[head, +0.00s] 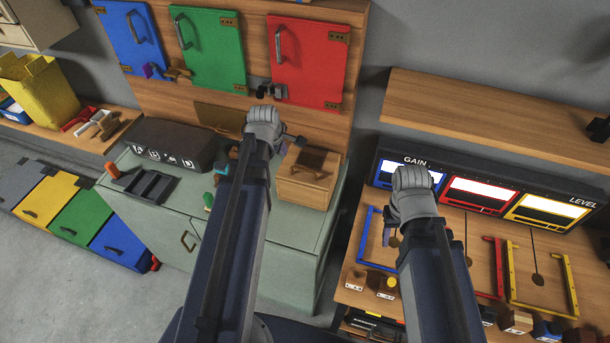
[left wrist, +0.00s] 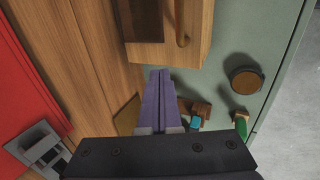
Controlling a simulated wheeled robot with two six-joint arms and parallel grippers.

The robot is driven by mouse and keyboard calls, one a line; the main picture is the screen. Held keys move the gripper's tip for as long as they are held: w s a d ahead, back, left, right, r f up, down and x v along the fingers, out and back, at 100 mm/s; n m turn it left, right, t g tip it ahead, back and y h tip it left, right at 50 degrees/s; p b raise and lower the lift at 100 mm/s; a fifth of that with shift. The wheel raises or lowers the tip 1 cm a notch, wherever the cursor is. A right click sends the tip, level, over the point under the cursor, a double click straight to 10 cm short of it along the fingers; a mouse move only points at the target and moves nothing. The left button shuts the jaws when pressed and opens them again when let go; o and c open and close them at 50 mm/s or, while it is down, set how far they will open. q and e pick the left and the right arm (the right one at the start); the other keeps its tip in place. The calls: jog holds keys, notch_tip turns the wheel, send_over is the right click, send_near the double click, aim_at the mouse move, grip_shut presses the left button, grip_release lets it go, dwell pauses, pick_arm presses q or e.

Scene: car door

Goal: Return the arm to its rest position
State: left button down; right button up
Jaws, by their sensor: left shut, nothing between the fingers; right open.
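My left arm (head: 238,215) reaches up through the middle of the head view, with its grey wrist below the red door. In the left wrist view, my left gripper (left wrist: 159,76) has its two purple fingers together, with nothing between them. The fingers point toward the small wooden box, and I cannot tell the gap between them. My right arm (head: 436,265) reaches forward over the right bench, its wrist in front of the gauge panel. My right gripper (head: 388,230) is mostly hidden by that wrist; it is open, with a bit of purple finger showing.
Blue (head: 130,35), green (head: 212,55) and red (head: 308,65) doors hang on a wooden board. The small wooden box (head: 306,185) stands on the green cabinet (head: 165,222). The gauge panel (head: 480,190) and coloured frames are near my right arm. Grey floor is free at lower left.

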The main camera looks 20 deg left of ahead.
dwell(0.3)
pick_arm(q)
jog(key=shift+d, duration=0.1)
jog(key=s+d+f+m+g, duration=0.1)
jog(key=s+d+m+g, duration=0.1)
jog(key=s+d+m, duration=0.3)
jog(key=s+d+f+m+g+b, duration=0.1)
jog(key=s+d+m, duration=0.4)
jog(key=d+m, duration=0.5)
jog(key=s+d+f+m+g+y+b, duration=0.1)
jog(key=s+d+m+g, duration=0.1)
jog(key=s+d+m, duration=0.4)
jog(key=d+m, duration=0.1)
jog(key=d, duration=0.3)
jog(key=shift+d+f+g, duration=0.3)
jog(key=shift+f, duration=0.1)
jog(key=shift+s, duration=0.1)
